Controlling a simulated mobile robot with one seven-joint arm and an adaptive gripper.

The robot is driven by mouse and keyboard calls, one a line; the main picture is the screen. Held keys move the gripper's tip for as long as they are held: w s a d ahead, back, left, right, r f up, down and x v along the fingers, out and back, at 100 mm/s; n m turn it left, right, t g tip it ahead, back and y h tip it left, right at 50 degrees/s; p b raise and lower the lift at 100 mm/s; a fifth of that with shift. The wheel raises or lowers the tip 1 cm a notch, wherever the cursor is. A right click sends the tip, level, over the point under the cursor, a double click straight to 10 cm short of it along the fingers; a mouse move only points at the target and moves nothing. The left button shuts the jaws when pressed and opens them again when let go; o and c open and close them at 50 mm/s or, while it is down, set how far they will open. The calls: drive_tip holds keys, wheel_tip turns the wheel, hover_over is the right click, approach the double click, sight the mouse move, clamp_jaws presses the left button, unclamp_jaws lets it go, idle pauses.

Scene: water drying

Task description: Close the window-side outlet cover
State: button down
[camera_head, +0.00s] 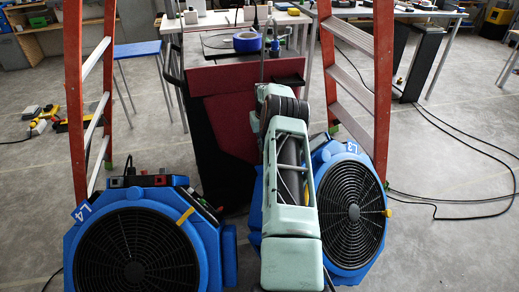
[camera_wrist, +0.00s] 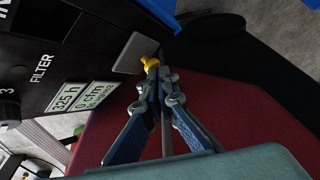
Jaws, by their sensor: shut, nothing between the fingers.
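In the wrist view, my gripper (camera_wrist: 153,75) has its fingers together, with nothing held between them. Its tips are close to a small yellow piece (camera_wrist: 150,62), and I cannot tell whether they touch it. Just beyond is a grey rectangular plate (camera_wrist: 134,53) on a dark panel (camera_wrist: 75,50) marked FILTER; it may be an outlet cover. I cannot tell whether it is open or closed. In the head view, my arm hides the gripper, and no outlet cover can be made out.
Blue fans marked L4 (camera_head: 75,238) and L3 (camera_head: 268,190) stand either side of my arm. A dark red machine (camera_head: 225,110) stands behind, between orange ladders (camera_head: 75,80) and (camera_head: 382,80). Black cables (camera_head: 455,200) lie on the right floor. A yellow tool (camera_head: 40,127) lies left.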

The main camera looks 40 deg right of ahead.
drive_tip(key=shift+s+d+f+b, duration=0.2)
drive_tip(key=shift+d+b, duration=0.1)
drive_tip(key=shift+d, duration=0.25)
drive_tip(key=shift+s+d+f+b, duration=0.1)
drive_tip(key=shift+d+f+b, duration=0.15)
drive_tip(key=shift+d, duration=0.25)
drive_tip(key=shift+r, duration=0.15)
drive_tip(key=shift+r, duration=1.25)
wheel_tip(320, 180, up, 11)
drive_tip(key=s+a, duration=0.1)
drive_tip(key=s, duration=0.1)
drive_tip(key=shift+f, duration=0.15)
